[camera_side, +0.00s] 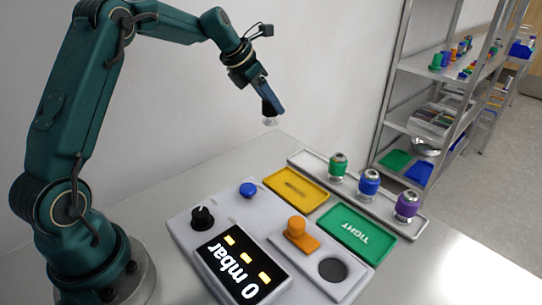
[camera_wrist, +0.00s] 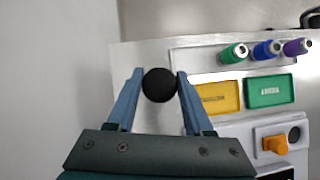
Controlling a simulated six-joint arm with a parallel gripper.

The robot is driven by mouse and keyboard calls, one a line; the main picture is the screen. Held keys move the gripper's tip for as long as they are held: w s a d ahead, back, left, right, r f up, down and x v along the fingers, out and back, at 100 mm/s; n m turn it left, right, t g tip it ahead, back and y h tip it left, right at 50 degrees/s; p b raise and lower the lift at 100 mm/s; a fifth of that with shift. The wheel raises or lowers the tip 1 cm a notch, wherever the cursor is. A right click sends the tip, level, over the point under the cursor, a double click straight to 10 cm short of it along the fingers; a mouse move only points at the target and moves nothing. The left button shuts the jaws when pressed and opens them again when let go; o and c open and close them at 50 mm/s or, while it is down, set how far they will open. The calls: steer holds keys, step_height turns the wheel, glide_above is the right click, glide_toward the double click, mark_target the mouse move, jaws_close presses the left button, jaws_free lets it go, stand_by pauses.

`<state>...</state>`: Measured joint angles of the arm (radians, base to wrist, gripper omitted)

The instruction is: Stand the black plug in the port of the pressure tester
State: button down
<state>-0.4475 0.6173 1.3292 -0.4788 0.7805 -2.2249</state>
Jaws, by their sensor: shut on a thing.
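My gripper (camera_side: 268,104) is shut on the black plug (camera_wrist: 159,85), whose round dark top shows between the fingertips in the wrist view. In the side view the plug's pale lower end (camera_side: 270,121) hangs below the fingers, in the air above the table's far left part. The pressure tester (camera_side: 187,228) stands on the table, its display reading 0 mbar. A dark round spot (camera_side: 333,269), which looks like the port, lies on its right part beside an orange clamp (camera_side: 297,231). It also shows at the right edge of the wrist view (camera_wrist: 294,133). My gripper is well away from it.
A tray (camera_side: 295,159) holds a green plug (camera_side: 338,165), a blue plug (camera_side: 368,183) and a purple plug (camera_side: 406,206). A yellow tray (camera_side: 282,196) and a green tray marked TIGHT (camera_side: 380,254) lie before it. The tester also carries a black knob (camera_side: 202,217) and blue button (camera_side: 248,189).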

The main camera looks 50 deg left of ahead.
steer(key=shift+s+a+r, duration=0.35)
steer(key=shift+a+r, duration=0.1)
steer(key=shift+a, duration=0.1)
steer(key=shift+s+d+f+m+h, duration=0.1)
steer(key=shift+s+d+m+h, duration=0.15)
steer(key=shift+s+m+h, duration=0.25)
steer(key=s+d+r+m+g+h, duration=0.1)
steer(key=s+d+m+g, duration=0.35)
steer(key=d, duration=0.65)
steer(key=s+d+m+g+h, duration=0.1)
steer(key=s+d+m+h, duration=0.1)
steer(key=s+d+m, duration=0.65)
steer(key=s+d+r+m+g+h, duration=0.15)
steer(key=d+m, duration=0.25)
steer(key=d, duration=1)
steer(key=shift+g, duration=0.3)
steer(key=shift+w+a+f, duration=0.1)
steer(key=shift+f, duration=1.25)
steer(key=shift+w+a+f, duration=0.1)
steer(key=shift+f, duration=1.2)
steer(key=shift+f, duration=0.2)
steer(key=shift+f, duration=0.75)
steer(key=shift+f, duration=0.2)
steer(key=shift+f, duration=0.4)
